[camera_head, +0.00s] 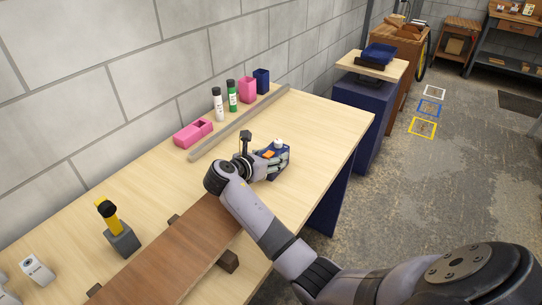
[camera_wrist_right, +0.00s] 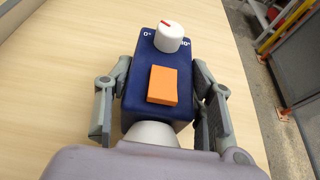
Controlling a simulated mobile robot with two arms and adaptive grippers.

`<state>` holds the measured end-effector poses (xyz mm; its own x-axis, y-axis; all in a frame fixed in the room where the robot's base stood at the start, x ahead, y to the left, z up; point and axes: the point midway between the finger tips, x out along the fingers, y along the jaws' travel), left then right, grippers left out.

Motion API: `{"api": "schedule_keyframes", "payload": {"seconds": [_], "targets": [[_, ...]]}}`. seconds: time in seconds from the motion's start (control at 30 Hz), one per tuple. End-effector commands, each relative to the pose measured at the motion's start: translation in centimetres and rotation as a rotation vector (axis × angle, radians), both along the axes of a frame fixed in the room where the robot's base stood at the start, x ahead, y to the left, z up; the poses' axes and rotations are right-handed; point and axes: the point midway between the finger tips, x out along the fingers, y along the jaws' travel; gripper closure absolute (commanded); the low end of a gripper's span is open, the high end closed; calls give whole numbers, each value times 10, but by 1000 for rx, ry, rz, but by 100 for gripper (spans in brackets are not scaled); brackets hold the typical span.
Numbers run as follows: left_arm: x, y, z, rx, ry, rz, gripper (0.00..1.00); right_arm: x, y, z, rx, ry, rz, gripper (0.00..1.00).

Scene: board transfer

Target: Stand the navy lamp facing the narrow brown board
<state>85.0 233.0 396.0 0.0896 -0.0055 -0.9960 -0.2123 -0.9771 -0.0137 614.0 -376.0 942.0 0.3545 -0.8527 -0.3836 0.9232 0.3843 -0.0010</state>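The navy lamp (camera_head: 279,165) is a navy box with a white knob and an orange button, on the light wooden table. In the right wrist view the lamp (camera_wrist_right: 157,105) has a white cone toward my palm. My right gripper (camera_head: 262,160) is around the lamp, one finger on each side; in the right wrist view the fingers (camera_wrist_right: 160,105) appear slightly apart from its sides. Contact at the far fingertips is hard to tell. The narrow brown board (camera_head: 165,255) lies on dark supports at the table's front. My left gripper is out of view.
A yellow-topped tool (camera_head: 121,234) stands in a grey block left of the board. The table right of the lamp is clear.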

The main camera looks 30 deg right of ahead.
Motion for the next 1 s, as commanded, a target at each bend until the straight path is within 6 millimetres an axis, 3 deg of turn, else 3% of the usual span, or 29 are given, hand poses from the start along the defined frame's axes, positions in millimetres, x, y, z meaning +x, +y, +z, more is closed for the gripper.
{"api": "schedule_keyframes", "payload": {"seconds": [0.23,0.6,0.77,1.0], "targets": [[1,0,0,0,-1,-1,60,0,0,0,0,0,-1,32],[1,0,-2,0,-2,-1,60,0,1,3,1,-3,-1,32],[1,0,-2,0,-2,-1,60,-8,22,12,1,-3,2,32],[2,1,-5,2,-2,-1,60,-27,67,32,2,-3,2,32]]}}
